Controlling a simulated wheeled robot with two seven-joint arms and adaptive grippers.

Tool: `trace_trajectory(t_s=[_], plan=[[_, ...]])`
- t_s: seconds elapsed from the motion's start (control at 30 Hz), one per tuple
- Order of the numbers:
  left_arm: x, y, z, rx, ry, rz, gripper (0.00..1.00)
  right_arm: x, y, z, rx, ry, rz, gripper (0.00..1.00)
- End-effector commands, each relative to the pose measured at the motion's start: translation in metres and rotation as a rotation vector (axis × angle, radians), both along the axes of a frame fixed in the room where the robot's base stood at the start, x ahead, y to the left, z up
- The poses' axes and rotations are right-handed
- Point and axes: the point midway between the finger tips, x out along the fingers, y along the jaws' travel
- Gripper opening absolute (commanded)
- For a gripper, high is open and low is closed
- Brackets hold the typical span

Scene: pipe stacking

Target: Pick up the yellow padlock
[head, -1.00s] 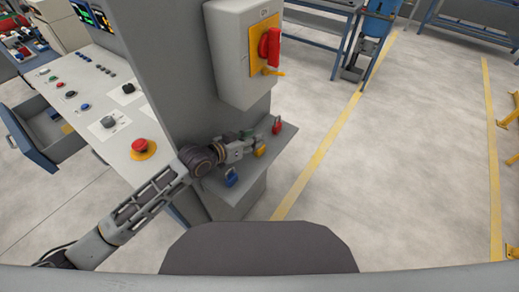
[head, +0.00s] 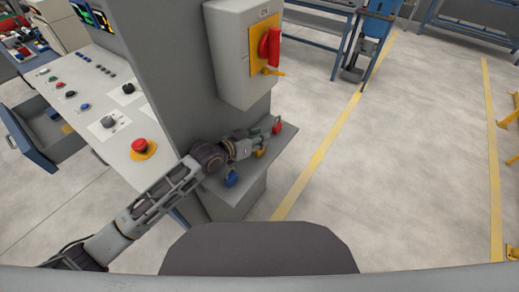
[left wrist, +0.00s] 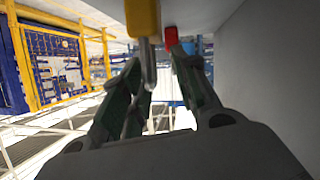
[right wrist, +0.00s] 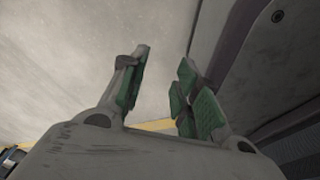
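The yellow padlock (head: 261,153) sits on the small grey ledge (head: 215,187) of the column, partly hidden by my left gripper (head: 264,141). In the left wrist view, the yellow padlock body (left wrist: 142,18) is at the top edge with its metal shackle (left wrist: 148,68) pointing down the picture. The fingers of my left gripper (left wrist: 162,68) are apart, and the shackle shows near the left finger; I cannot tell if they touch. My right gripper (right wrist: 165,72) is open and empty in the right wrist view, and outside the head view.
A red padlock (head: 277,127) stands at the ledge's far end, also in the left wrist view (left wrist: 171,37). A blue padlock (head: 231,177) is at the near end. A switch box (head: 232,55) hangs above the ledge.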

Motion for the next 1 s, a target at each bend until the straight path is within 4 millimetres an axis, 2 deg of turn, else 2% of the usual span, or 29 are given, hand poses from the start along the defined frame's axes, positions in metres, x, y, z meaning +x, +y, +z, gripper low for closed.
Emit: trace_trajectory(t_s=[0.33, 0.57, 0.87, 0.9, 1.0], plan=[[0.018, -0.020, -0.013, 0.000, 0.000, 0.000, 0.30, -0.002, -0.009, 0.000, -0.011, 0.004, 0.003, 0.31], [0.020, -0.022, -0.014, 0.001, -0.001, 0.000, 0.30, -0.014, -0.013, -0.001, -0.015, 0.019, 0.004, 0.31], [0.020, -0.022, -0.014, 0.001, -0.001, 0.000, 0.30, -0.008, -0.011, -0.001, -0.013, 0.011, 0.003, 0.31], [0.020, -0.022, -0.014, 0.001, -0.001, 0.000, 0.29, -0.006, -0.010, 0.000, -0.012, 0.008, 0.003, 0.31], [0.020, -0.022, -0.014, 0.001, -0.001, 0.000, 0.16, -0.003, -0.006, 0.000, -0.007, 0.004, 0.002, 0.31]])
